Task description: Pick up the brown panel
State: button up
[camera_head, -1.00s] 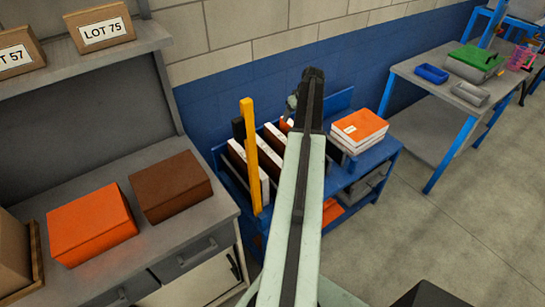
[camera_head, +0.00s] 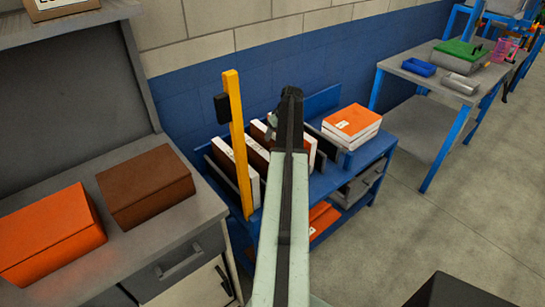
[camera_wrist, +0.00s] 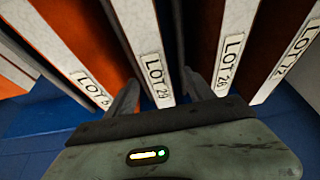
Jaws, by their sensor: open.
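Several upright panels with white edges and brown or orange faces stand in a blue rack; one brown face (camera_head: 257,160) shows in the head view. In the wrist view, the white edge with the LOT 29 label (camera_wrist: 146,45) lies between the two fingers of my gripper (camera_wrist: 160,78). The fingers are apart, one on each side of that edge; contact is not clear. In the head view my arm hides the gripper's fingers and part of the rack.
A yellow post (camera_head: 238,145) stands at the rack's front left. Orange-topped stacked panels (camera_head: 352,124) lie on the blue cart's right. A brown box (camera_head: 145,187) and an orange box (camera_head: 50,235) sit on the left bench.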

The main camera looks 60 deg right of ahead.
aim_at(271, 140)
jog(key=b+x, duration=0.2)
jog(key=x, duration=0.1)
jog(key=b+x, duration=0.3)
jog(key=x, duration=0.1)
jog(key=shift+d+f+b, duration=0.1)
jog(key=shift+d+b, duration=0.15)
jog(key=shift+b, duration=0.05)
jog(key=shift+r, duration=0.2)
jog(key=shift+c, duration=0.3)
grip_shut()
dwell(0.6)
